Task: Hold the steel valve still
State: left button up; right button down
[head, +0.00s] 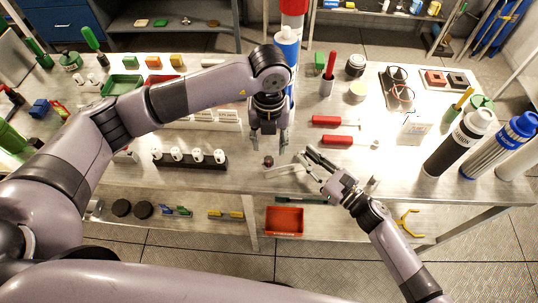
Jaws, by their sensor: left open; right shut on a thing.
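A small pale metal piece (288,168) with a dark red-tipped end (268,161) lies near the front edge of the steel bench; it looks like the steel valve, though it is small and partly covered. My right gripper (308,160) comes in from the lower right and is shut at the right end of this piece, which its fingers partly hide. My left gripper (268,142) points down just above and behind the dark end. It is open, with nothing seen between its fingers.
Red-handled tools (335,140) lie right of the grippers. A black rack with white fittings (190,160) stands to the left. Tall filter cylinders (458,143) stand at the right. An orange bin (284,221) sits below.

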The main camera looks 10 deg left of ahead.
aim_at(269, 159)
pick_arm(q)
notch_tip(269, 159, down, 7)
jog(key=shift+r, duration=0.1)
jog(key=shift+c, duration=0.4)
